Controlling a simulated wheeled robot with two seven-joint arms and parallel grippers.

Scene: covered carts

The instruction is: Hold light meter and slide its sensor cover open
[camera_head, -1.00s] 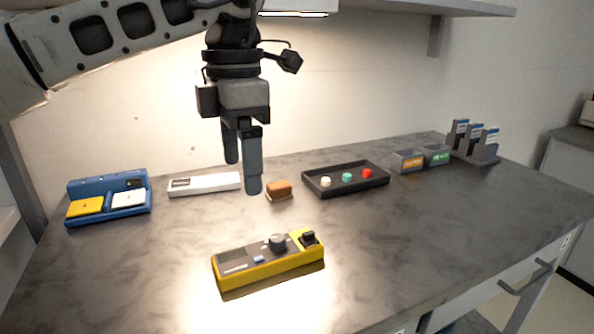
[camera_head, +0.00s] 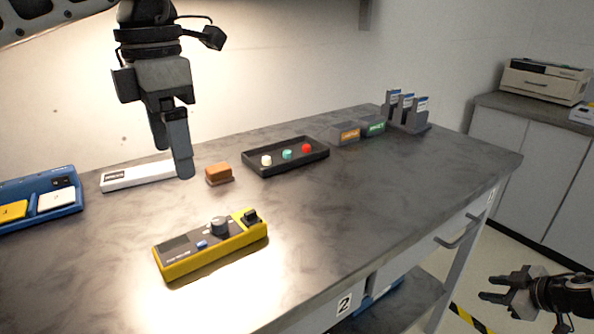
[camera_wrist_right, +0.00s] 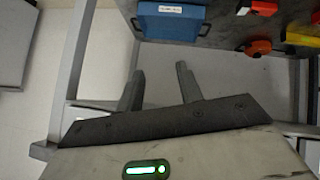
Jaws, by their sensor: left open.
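The yellow and grey light meter (camera_head: 211,246) lies on the worktop near its front edge, in the head view. It has a dark dial, a blue button and a black block at its right end, which may be the sensor cover. My left gripper (camera_head: 174,150) hangs above the worktop behind the meter, fingers down, apart from it and empty. My right gripper (camera_head: 507,285) is at the lower right, beyond the front edge of the worktop, open and empty. Its two spread fingers also show in the right wrist view (camera_wrist_right: 160,88), with nothing between them.
A black tray (camera_head: 286,166) with coloured knobs, a brown block (camera_head: 219,173), a white device (camera_head: 140,175) and a blue case (camera_head: 40,204) stand behind. Small bins (camera_head: 358,133) and a rack (camera_head: 407,113) are at the back right. The worktop right of the meter is clear.

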